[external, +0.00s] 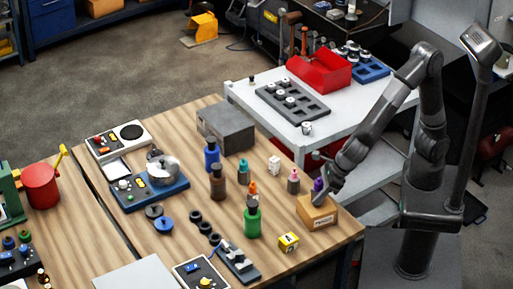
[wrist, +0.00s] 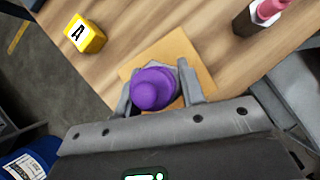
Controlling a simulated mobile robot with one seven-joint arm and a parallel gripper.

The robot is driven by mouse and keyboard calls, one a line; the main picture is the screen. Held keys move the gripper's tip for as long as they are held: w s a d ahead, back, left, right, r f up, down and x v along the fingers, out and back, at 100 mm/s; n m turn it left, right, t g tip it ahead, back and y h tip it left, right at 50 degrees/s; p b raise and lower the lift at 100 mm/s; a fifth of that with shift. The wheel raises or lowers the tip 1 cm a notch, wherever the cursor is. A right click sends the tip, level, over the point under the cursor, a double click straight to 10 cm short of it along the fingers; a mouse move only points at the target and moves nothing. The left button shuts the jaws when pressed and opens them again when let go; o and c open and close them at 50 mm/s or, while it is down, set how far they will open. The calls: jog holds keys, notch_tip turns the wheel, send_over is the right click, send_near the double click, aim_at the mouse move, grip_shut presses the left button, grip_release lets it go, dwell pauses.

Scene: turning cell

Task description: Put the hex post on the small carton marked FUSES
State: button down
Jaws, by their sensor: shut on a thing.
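The hex post (external: 318,184) is purple with a rounded knob top. In the wrist view the post (wrist: 153,88) sits between the fingers of my gripper (wrist: 160,97), which is shut on it. The small tan carton (external: 311,212) with a white label stands near the right front corner of the wooden table; the label is too small to read surely. My gripper (external: 320,192) and the post are directly over its top. In the wrist view the carton (wrist: 198,62) shows behind the post. The post's lower end is hidden, so I cannot tell whether it touches the carton.
A yellow block (external: 288,242) marked A stands left of the carton. A white table with a dark tray (external: 312,108) and a red bin (external: 322,76) is behind. The table edge is close.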

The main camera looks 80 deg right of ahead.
jog(key=shift+f, duration=0.2)
jog(key=shift+f, duration=0.1)
jog(key=c, duration=0.9)
grip_release()
jog(key=shift+f, duration=0.1)
jog(key=shift+r, duration=0.25)
jog(key=v, duration=1.2)
